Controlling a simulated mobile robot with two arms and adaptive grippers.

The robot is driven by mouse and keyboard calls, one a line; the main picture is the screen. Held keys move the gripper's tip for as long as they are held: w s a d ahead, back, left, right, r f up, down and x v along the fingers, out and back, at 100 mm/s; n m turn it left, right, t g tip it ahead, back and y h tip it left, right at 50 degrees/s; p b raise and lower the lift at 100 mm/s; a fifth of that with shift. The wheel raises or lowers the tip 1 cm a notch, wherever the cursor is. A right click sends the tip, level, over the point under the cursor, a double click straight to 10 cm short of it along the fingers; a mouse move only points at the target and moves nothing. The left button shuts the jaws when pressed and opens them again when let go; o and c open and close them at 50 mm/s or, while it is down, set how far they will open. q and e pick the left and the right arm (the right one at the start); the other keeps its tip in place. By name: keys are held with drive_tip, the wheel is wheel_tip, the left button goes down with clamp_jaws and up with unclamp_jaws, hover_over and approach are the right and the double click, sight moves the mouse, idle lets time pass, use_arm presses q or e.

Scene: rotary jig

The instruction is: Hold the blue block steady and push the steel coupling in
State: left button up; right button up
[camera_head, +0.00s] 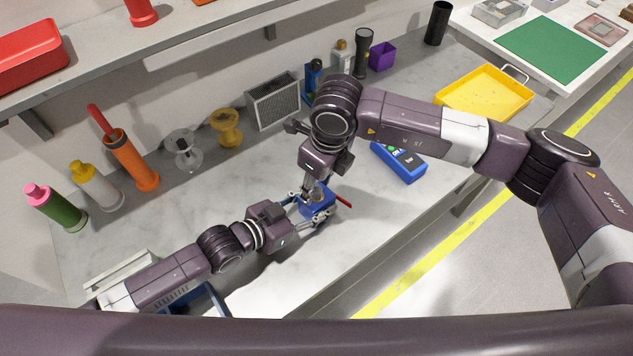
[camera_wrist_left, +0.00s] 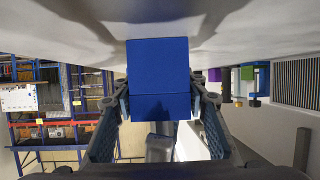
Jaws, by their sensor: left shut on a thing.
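The blue block (camera_head: 320,206) stands on the marble-patterned bench, with a red handle (camera_head: 343,201) showing at its right. My left gripper (camera_head: 309,208) is shut on the block from the left, one finger on each side. In the left wrist view the block (camera_wrist_left: 158,68) sits between both fingertips. My right gripper (camera_head: 312,188) points down just above the block. Its fingertips are small and partly hidden, so its opening is unclear. I cannot make out the steel coupling; a grey shape between the right fingers is too small to identify.
A blue device with buttons (camera_head: 398,160) lies right of the block. A yellow tray (camera_head: 485,95) is farther right. A grey vented box (camera_head: 273,100), a yellow spool (camera_head: 227,128) and several bottles line the wall. The bench's front edge is close to the block.

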wheel_tip(320, 180, up, 12)
drive_tip(key=s+d, duration=0.1)
drive_tip(key=shift+d, duration=0.25)
idle(0.4)
drive_tip(key=shift+s, duration=0.1)
use_arm(q)
drive_tip(key=o, duration=1.6)
drive_tip(key=shift+o, duration=0.2)
